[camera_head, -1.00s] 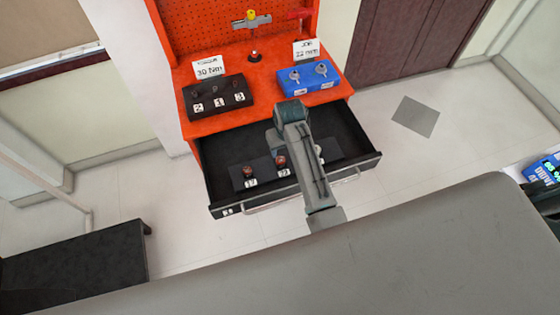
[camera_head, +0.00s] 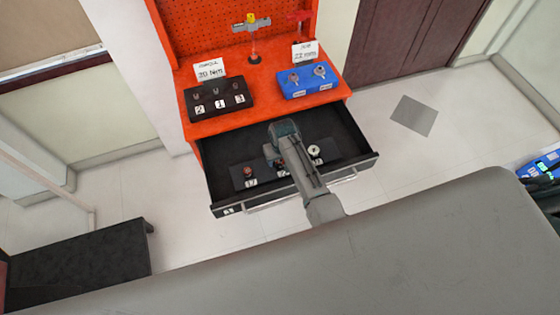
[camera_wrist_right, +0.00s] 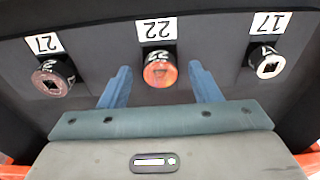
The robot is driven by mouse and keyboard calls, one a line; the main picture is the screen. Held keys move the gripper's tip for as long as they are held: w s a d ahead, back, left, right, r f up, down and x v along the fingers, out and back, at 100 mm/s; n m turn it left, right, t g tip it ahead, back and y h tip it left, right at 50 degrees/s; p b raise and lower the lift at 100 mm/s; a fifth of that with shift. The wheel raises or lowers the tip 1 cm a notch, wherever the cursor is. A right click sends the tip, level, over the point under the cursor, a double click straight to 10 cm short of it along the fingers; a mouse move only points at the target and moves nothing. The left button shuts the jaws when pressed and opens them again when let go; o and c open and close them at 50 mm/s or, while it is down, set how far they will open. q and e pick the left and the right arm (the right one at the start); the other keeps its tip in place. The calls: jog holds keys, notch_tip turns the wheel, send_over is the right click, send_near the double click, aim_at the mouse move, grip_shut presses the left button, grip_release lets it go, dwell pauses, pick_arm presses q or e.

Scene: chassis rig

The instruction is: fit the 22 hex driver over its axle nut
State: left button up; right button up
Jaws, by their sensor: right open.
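The 22 hex driver (camera_wrist_right: 158,70) is a short round piece with a copper-coloured top, standing by the "22" label in the open drawer. In the right wrist view it lies between the fingers of my open right gripper (camera_wrist_right: 162,80), with a gap on each side. In the head view my right gripper (camera_head: 278,150) is over the drawer and mostly hides this driver. The blue block (camera_head: 312,88) by the "22 mm" sign carries two grey metal parts (camera_head: 294,78); the axle nut is too small to make out. My left gripper is not in view.
In the drawer (camera_head: 355,148), a brownish driver (camera_wrist_right: 52,82) and a white-ringed driver (camera_wrist_right: 268,66) stand either side. A black block (camera_head: 220,102) numbered 2, 1, 3 sits on the orange bench (camera_head: 268,85) by the "30 Nm" sign.

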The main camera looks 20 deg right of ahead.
jog(key=shift+f, duration=0.4)
jog(key=c, duration=1.1)
jog(key=shift+r, duration=0.15)
notch_tip(320, 180, up, 10)
jog(key=b, duration=0.2)
jog(key=shift+r, duration=0.15)
jog(key=shift+r+p, duration=1.2)
jog(key=shift+p, duration=0.4)
